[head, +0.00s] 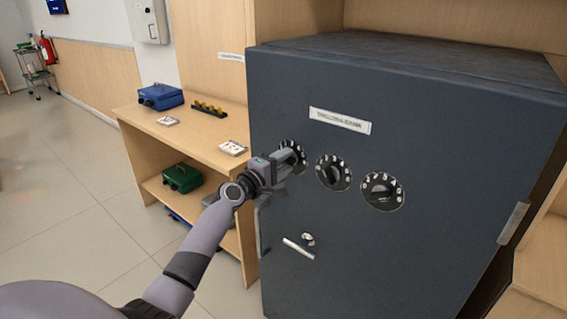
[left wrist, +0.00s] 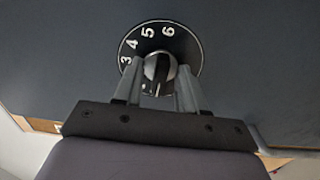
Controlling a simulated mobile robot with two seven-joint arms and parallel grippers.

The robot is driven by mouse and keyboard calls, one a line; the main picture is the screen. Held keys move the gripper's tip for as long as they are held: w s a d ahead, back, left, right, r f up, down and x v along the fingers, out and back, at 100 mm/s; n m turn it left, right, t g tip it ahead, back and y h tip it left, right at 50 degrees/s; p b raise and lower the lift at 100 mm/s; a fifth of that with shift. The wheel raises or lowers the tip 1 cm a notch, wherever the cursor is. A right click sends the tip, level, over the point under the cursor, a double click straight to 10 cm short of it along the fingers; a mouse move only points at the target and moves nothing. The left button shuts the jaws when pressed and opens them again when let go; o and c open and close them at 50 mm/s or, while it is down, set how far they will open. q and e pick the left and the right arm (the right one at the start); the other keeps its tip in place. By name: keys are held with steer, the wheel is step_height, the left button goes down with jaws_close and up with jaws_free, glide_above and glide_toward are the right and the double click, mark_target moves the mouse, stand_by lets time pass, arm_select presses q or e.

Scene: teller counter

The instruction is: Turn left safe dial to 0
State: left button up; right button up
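The left safe dial (head: 298,148) is a black disc with white numbers on the front of the dark safe. In the left wrist view, its silver and black knob (left wrist: 157,68) shows with the numbers 3, 4, 5 and 6 readable; the lower numbers are hidden by my gripper. My left gripper (head: 287,161) is at this dial. Its two fingers stand on either side of the knob in the left wrist view (left wrist: 160,82), with what looks like a gap on each side. My right gripper is not in view.
The middle dial (head: 333,173) and right dial (head: 382,191) are close to the right of my gripper. A safe handle (head: 299,248) and keyhole piece (head: 308,239) are below. A wooden shelf (head: 190,137) with a blue box (head: 160,96) stands left of the safe.

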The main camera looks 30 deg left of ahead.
arm_select(q)
steer(key=s, duration=0.7)
steer(key=shift+a, duration=0.3)
stand_by(0.3)
steer(key=s+d+f+m+g, duration=0.3)
steer(key=s+d+f+m, duration=0.45)
steer(key=f, duration=0.35)
steer(key=s+d+f+m+g, duration=0.3)
steer(key=s+d+f+m, duration=0.3)
steer(key=s+f, duration=0.35)
steer(key=s+d+f+m, duration=0.2)
steer(key=s+d+m, duration=0.1)
steer(key=s, duration=0.2)
steer(key=s+d+f+m+g+h, duration=0.1)
steer(key=s+d+f+m, duration=0.1)
steer(key=s, duration=0.3)
steer(key=shift+s+d+f+m, duration=0.2)
steer(key=shift+d+f+m, duration=0.05)
steer(key=shift+d+m, duration=0.35)
steer(key=shift+w, duration=0.1)
